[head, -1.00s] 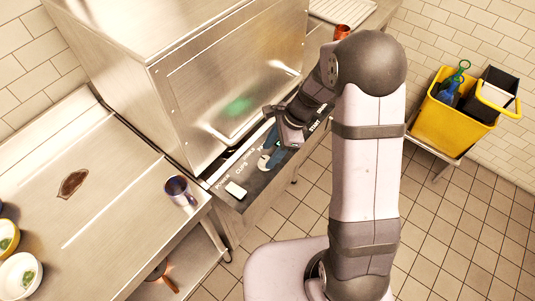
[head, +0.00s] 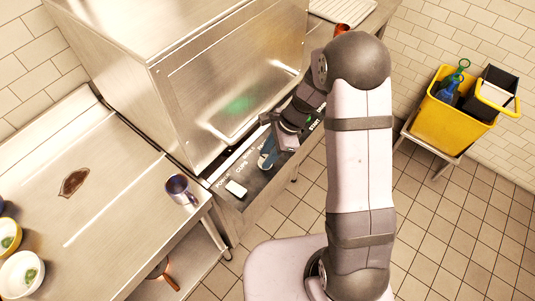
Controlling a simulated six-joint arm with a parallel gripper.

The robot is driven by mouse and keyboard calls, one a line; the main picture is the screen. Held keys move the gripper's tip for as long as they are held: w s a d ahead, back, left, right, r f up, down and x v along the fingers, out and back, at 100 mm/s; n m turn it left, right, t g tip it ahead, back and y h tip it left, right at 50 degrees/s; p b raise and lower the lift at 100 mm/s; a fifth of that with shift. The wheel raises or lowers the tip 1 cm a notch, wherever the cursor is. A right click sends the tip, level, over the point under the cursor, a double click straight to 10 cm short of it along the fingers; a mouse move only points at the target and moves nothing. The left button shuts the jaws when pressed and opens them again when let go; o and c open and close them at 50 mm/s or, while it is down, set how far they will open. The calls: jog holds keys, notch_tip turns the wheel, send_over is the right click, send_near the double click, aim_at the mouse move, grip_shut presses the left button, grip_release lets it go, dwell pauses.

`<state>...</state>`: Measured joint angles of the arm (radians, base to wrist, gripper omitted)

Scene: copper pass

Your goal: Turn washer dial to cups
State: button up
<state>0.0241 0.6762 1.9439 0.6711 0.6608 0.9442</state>
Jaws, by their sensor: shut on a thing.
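The washer is a large steel box, and its dark control panel (head: 250,178) runs along its lower front edge. The washer dial (head: 263,164) shows as a small pale piece on this panel, mostly hidden by my gripper. My gripper (head: 268,157), with blue fingertips, reaches down to the panel and is shut on the dial. The word CUPS (head: 241,169) is printed on the panel just left of the dial. I cannot tell which mark the dial points to.
A blue mug (head: 180,190) stands on the steel counter (head: 110,225) at left. A yellow bucket (head: 458,118) stands at right.

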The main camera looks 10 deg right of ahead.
jog(key=n+g, duration=0.1)
jog(key=n, duration=0.1)
jog(key=shift+w+n, duration=0.1)
jog(key=shift+n, duration=0.2)
jog(key=o, duration=1)
jog(key=shift+o, duration=0.2)
jog(key=shift+r, duration=0.15)
jog(key=b+v, duration=0.2)
jog(key=v, duration=0.5)
